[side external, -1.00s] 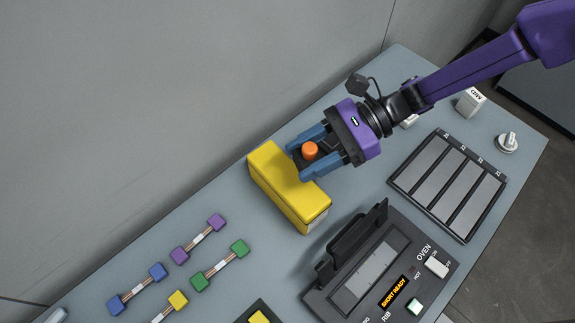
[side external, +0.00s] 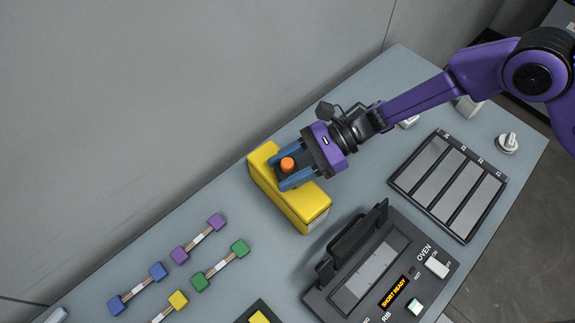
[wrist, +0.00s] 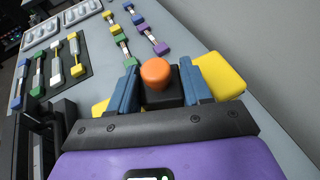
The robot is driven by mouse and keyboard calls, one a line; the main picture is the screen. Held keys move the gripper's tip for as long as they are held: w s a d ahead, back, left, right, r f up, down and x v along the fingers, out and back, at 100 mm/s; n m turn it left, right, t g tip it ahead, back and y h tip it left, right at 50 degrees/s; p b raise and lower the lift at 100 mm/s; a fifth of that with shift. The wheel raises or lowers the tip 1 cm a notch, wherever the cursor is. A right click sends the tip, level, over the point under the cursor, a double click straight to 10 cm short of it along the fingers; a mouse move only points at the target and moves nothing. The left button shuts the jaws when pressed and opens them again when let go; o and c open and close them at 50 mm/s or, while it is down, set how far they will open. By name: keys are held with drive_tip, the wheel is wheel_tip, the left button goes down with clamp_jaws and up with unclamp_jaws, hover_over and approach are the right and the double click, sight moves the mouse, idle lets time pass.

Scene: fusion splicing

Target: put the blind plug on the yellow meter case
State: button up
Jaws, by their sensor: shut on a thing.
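The blind plug (side external: 287,165) has an orange round top on a dark square body. My gripper (side external: 287,169) is shut on the plug, a blue finger on each side of its dark body. The yellow meter case (side external: 305,208) lies below and beyond the fingers, its long yellow top partly hidden by my gripper. In the wrist view the plug (wrist: 157,74) stands upright between the fingers, with yellow case surface (wrist: 222,75) showing on both sides. I cannot tell whether the plug touches the case.
An oven unit (side external: 372,270) with a raised dark lid stands at the lower right of the case. A tray with dark-framed slots (side external: 447,185) lies to the right. Several coloured paired blocks (side external: 198,238) lie at the lower left. A wall rises behind the table.

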drive_tip(key=o, duration=1.2)
drive_tip(key=shift+f, duration=0.1)
drive_tip(key=shift+c, duration=0.2)
drive_tip(key=shift+w+d+r, duration=0.1)
drive_tip(key=shift+d+r, duration=0.1)
drive_tip(key=shift+r, duration=0.05)
drive_tip(key=v, duration=1.1)
drive_tip(key=shift+d, duration=0.25)
